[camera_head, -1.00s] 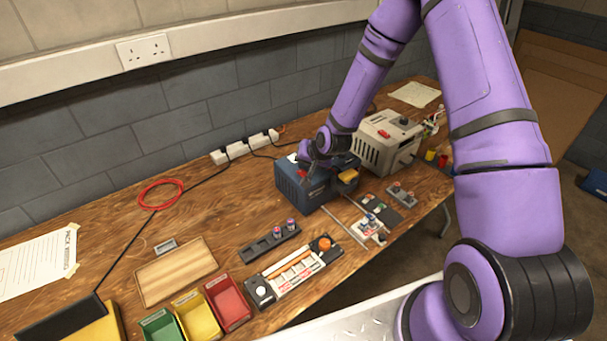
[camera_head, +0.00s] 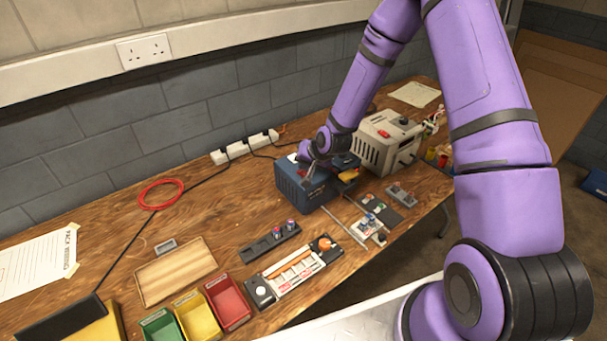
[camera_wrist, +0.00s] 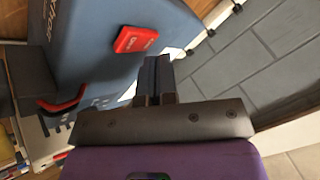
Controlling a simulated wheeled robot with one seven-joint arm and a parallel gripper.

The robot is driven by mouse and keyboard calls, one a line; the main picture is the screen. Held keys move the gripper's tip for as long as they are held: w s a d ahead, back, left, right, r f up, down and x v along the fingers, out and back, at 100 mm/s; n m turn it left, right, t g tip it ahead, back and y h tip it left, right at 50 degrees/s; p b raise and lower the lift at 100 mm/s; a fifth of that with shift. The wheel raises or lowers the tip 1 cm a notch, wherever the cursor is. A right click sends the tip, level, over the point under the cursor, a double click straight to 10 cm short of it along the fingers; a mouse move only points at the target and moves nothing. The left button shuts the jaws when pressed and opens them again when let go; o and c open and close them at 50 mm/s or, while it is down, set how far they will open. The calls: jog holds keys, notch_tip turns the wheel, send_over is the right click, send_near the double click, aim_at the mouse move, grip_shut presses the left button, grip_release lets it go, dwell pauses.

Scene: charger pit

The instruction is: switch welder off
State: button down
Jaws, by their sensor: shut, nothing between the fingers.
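A blue box (camera_head: 316,192) stands on the bench near the wall. A grey box (camera_head: 385,148) with a red switch (camera_head: 384,133) and a dark knob on top stands to its right. I cannot tell from the lettering which is the welder. My gripper is over the blue box's top in the head view, its fingertips hard to make out. In the wrist view, the blue box (camera_wrist: 95,22) carries a red rocker switch (camera_wrist: 136,39). My gripper (camera_wrist: 155,62) is shut and empty, its tips just beside the switch. I cannot tell whether they touch it.
A white power strip (camera_head: 245,147) with cables lies behind. A red cable ring (camera_head: 161,194), a wooden board (camera_head: 175,270), coloured bins (camera_head: 228,303) and small racks (camera_head: 269,241) lie to the left and front. The bench between ring and racks is largely clear.

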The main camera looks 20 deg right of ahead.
jog(key=shift+f, duration=0.15)
jog(key=shift+f, duration=0.25)
jog(key=shift+s+d+f, duration=0.1)
jog(key=shift+s+f, duration=0.4)
jog(key=shift+f, duration=0.1)
dwell(1.1)
jog(key=shift+r, duration=0.2)
jog(key=shift+w+r, duration=0.15)
jog(key=shift+r, duration=0.05)
jog(key=shift+w+r, duration=0.2)
jog(key=shift+r, duration=0.3)
jog(key=shift+w+a+r, duration=0.1)
jog(key=shift+w+r, duration=0.1)
jog(key=shift+r, duration=0.9)
jog(key=shift+w+a+r, duration=0.1)
jog(key=shift+w+r, duration=0.1)
jog(key=shift+r, duration=0.9)
